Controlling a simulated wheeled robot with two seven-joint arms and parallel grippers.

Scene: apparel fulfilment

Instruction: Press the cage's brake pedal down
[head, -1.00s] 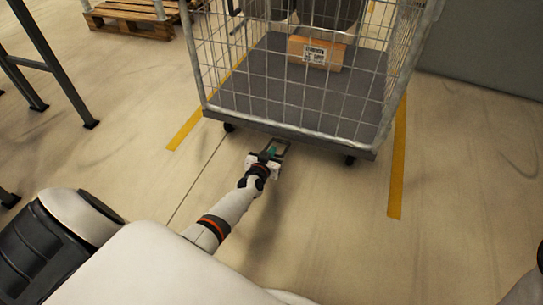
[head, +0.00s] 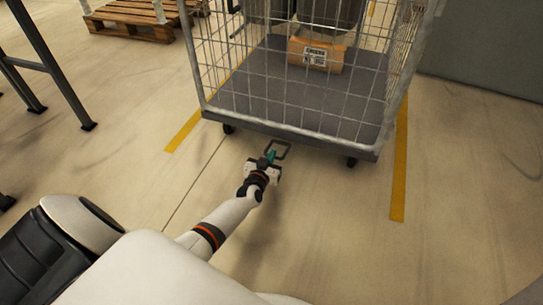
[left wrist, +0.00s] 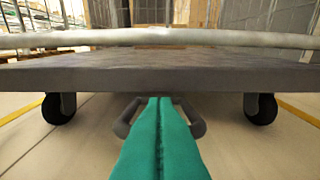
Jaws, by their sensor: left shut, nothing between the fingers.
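The wire roll cage (head: 300,124) stands ahead of me on casters. Its brake pedal (head: 284,158) is a dark looped bar at the near edge of the base. In the left wrist view the pedal (left wrist: 195,122) shows on both sides of my fingers, below the base's edge. My left gripper (head: 271,156) is shut and empty, with its teal fingertips at the pedal. They also show in the left wrist view (left wrist: 160,100), overlapping the middle of the loop. I cannot tell whether they touch it. My right gripper is out of view.
A cardboard box (head: 317,55) lies on the cage's floor. Yellow floor lines (head: 398,170) run along both sides of the cage. A wooden pallet (head: 130,20) is at the back left, and a dark metal frame (head: 50,65) stands at the left. The floor between me and the cage is clear.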

